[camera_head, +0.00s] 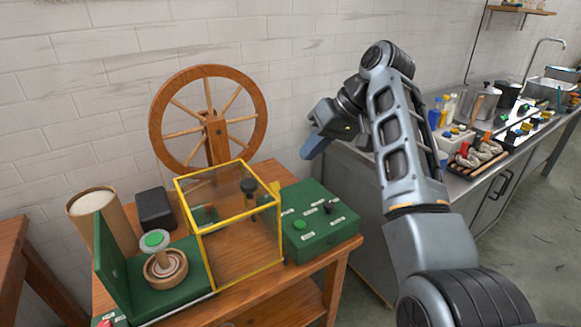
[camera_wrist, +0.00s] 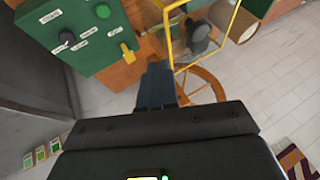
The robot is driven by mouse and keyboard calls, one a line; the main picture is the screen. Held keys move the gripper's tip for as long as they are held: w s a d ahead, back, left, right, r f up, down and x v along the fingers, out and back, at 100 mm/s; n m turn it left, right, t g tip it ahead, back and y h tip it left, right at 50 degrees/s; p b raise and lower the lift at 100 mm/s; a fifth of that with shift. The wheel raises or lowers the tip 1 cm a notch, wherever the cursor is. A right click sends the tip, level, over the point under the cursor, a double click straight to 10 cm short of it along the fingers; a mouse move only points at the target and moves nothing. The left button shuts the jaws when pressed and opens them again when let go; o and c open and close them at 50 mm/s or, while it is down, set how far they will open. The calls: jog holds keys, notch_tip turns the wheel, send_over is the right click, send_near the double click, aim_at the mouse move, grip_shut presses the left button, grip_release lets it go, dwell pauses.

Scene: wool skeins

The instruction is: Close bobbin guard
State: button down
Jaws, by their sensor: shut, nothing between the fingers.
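The bobbin guard (camera_head: 280,235) is a clear box with a yellow frame on the wooden table, with a dark knob (camera_head: 248,187) at its upper right. In the wrist view, part of the guard's frame (camera_wrist: 169,30) and the dark knob (camera_wrist: 197,38) show at the top. My gripper (camera_head: 309,154) is shut and empty in the air, right of the guard and above it in the picture. Its fingers (camera_wrist: 158,82) also show in the wrist view.
A green control box (camera_head: 315,222) with labels, a green button and a black knob stands right of the guard. A wooden spinning wheel (camera_head: 208,115) rises behind. A cardboard tube (camera_head: 105,215) and a black box (camera_head: 156,208) stand left. A grey counter (camera_head: 465,185) is at the right.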

jog(key=shift+a+f+p, duration=0.4)
jog(key=shift+a+f, duration=0.65)
jog(key=shift+a, duration=0.45)
jog(key=shift+a+f+p, duration=0.4)
jog(key=shift+a+f, duration=0.7)
jog(key=shift+a, duration=0.45)
jog(key=shift+a+f+p, duration=0.4)
jog(key=shift+a+f, duration=0.65)
jog(key=shift+a, duration=0.45)
jog(key=shift+a, duration=0.1)
